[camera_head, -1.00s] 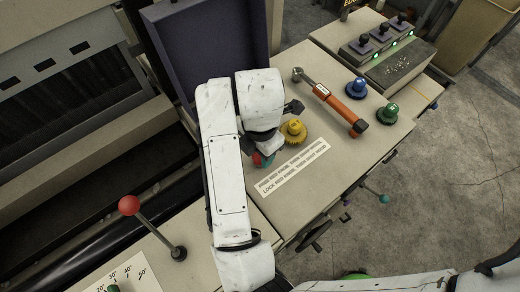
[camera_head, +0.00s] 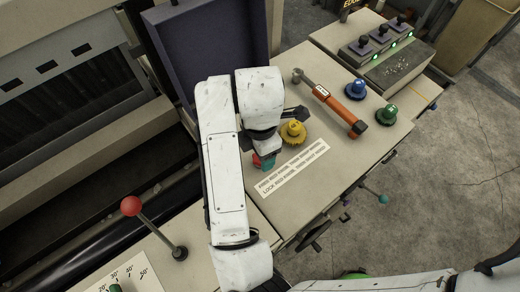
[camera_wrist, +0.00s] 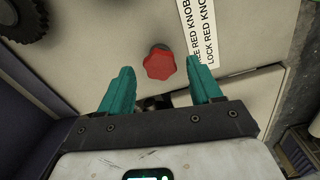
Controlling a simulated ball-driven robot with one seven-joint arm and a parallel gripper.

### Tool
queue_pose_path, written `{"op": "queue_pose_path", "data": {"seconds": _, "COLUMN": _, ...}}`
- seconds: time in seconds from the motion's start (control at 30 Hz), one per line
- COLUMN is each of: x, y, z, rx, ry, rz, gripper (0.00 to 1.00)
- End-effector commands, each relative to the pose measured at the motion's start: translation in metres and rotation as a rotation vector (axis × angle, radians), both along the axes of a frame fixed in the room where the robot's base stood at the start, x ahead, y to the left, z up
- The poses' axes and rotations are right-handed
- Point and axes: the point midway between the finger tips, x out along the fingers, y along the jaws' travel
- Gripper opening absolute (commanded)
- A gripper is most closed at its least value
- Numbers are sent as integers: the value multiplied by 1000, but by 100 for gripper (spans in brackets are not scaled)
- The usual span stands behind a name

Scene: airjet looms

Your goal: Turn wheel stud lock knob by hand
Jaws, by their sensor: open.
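The red lobed knob (camera_wrist: 159,63) sits on the pale panel in the wrist view, just ahead of and between my teal fingertips. My gripper (camera_wrist: 160,72) is open, with a visible gap on each side of the knob; I cannot tell its height above it. In the head view, my gripper (camera_head: 264,163) is mostly hidden by my white wrist, with only a bit of teal showing. A white label (camera_head: 292,166) about freeing and locking the red knob lies beside it and also shows in the wrist view (camera_wrist: 201,30).
A yellow knob (camera_head: 293,132) stands close to my wrist. An orange-handled wrench (camera_head: 338,108), a blue knob (camera_head: 356,88) and a green knob (camera_head: 388,115) are farther right. A red-ball lever (camera_head: 131,206) stands at lower left. A dark raised lid (camera_head: 205,45) is behind.

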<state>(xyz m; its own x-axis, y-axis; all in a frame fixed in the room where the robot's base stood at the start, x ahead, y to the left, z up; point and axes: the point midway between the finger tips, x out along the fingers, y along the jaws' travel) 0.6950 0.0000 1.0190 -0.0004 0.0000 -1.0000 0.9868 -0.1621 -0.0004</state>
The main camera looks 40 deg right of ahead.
Motion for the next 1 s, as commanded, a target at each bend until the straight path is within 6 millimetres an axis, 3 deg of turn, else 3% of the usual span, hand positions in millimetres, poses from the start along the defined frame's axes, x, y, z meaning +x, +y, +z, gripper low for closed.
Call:
{"op": "queue_pose_path", "data": {"seconds": 0.5, "x": 0, "y": 0, "z": 46, "rx": 2, "ry": -1, "rz": -2, "gripper": 64}}
{"op": "queue_pose_path", "data": {"seconds": 1.0, "x": 0, "y": 1, "z": 53, "rx": 1, "ry": -1, "rz": -1, "gripper": 64}}
